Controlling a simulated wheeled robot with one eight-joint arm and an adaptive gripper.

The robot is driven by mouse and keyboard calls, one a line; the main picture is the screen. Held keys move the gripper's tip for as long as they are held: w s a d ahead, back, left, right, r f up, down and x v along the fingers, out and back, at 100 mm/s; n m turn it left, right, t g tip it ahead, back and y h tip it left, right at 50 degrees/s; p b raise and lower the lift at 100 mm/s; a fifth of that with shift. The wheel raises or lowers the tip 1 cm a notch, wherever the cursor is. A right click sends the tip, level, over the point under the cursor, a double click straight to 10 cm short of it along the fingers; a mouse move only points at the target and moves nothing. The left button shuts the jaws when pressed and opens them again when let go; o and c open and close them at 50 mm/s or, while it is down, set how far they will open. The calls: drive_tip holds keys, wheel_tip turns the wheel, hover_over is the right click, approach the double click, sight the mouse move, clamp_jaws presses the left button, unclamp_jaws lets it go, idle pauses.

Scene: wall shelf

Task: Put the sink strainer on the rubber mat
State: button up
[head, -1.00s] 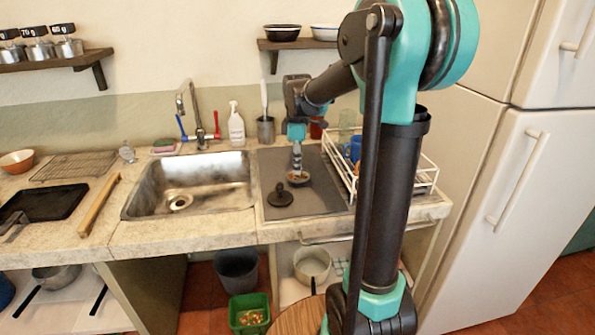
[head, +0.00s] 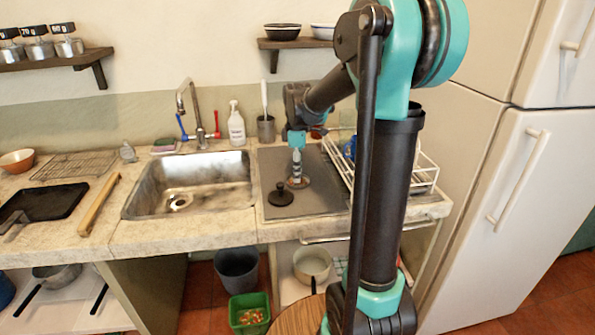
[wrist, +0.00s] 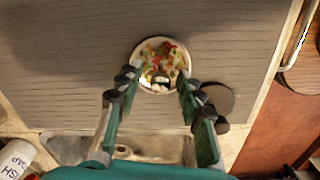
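The sink strainer (head: 303,183) is a small round pale-rimmed dish with colourful food scraps in it. It lies on the grey rubber mat (head: 327,201), right of the sink. In the wrist view the strainer (wrist: 160,65) appears level on the ribbed mat (wrist: 70,65). My gripper (head: 296,177) points down just above the strainer. In the wrist view my gripper (wrist: 158,88) has its fingers spread, with the strainer between and beyond the tips and visible space beside the fingers. In the head view the fingers hide part of the strainer.
A dark round plug (head: 280,195) with a knob lies on the mat, close to the gripper's fingers in the wrist view (wrist: 217,97). A wire dish rack (head: 425,175) stands to the right. The metal sink (head: 190,185) is on the left.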

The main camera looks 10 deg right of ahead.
drive_tip(key=shift+r, duration=0.15)
wheel_tip(320, 180, up, 12)
idle(0.4)
